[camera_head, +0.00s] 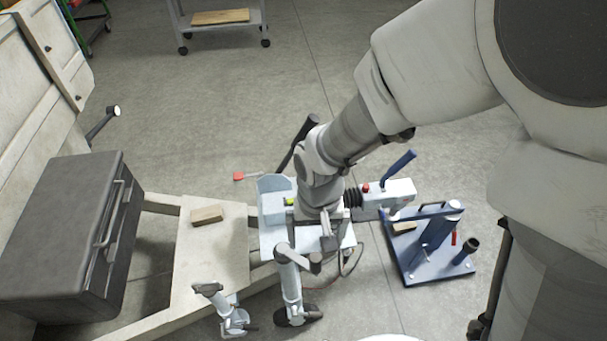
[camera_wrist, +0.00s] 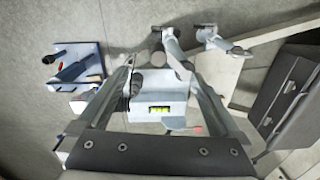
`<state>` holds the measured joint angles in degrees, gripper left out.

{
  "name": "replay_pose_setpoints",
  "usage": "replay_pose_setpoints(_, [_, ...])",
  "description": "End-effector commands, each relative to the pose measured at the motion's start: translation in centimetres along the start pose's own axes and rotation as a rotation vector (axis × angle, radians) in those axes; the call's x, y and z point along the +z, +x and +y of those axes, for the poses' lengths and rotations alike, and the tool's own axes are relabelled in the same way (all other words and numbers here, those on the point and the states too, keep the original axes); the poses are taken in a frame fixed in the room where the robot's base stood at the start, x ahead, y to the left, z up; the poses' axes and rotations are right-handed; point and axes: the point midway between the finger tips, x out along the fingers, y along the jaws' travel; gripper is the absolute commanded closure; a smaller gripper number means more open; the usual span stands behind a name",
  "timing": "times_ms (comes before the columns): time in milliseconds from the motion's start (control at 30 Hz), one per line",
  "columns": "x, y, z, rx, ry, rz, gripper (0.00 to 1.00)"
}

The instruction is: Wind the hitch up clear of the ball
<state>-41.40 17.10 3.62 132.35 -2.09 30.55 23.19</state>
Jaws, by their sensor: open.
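The hitch (camera_head: 388,192) is a pale coupler with a blue lever and a black bellows at the front of the trailer frame. It sits at the blue ball stand (camera_head: 430,262); the ball itself is hidden. The hitch also shows in the wrist view (camera_wrist: 84,101), left of my fingers. The jockey wheel jack (camera_head: 289,277) stands upright beside the drawbar, with a crank at its top and a dark wheel below. In the wrist view the jack (camera_wrist: 172,44) is beyond the fingertips. My gripper (camera_wrist: 160,66) is open and empty, above the drawbar plate, apart from the crank as far as I see.
A spirit level (camera_wrist: 160,110) lies on the plate. A red-tipped lever (camera_head: 243,176) sticks out behind it. A corner steady (camera_head: 230,312) stands left of the jack. A dark toolbox (camera_head: 70,235) and a wood block (camera_head: 207,214) sit on the frame.

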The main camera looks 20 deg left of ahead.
Motion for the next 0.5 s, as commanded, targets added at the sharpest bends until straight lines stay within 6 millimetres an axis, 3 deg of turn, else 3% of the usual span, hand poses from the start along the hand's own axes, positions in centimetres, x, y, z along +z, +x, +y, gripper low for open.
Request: replay_pose_setpoints(500, [0.0,6.2,0.2,0.001,0.000,-0.001,0.00])
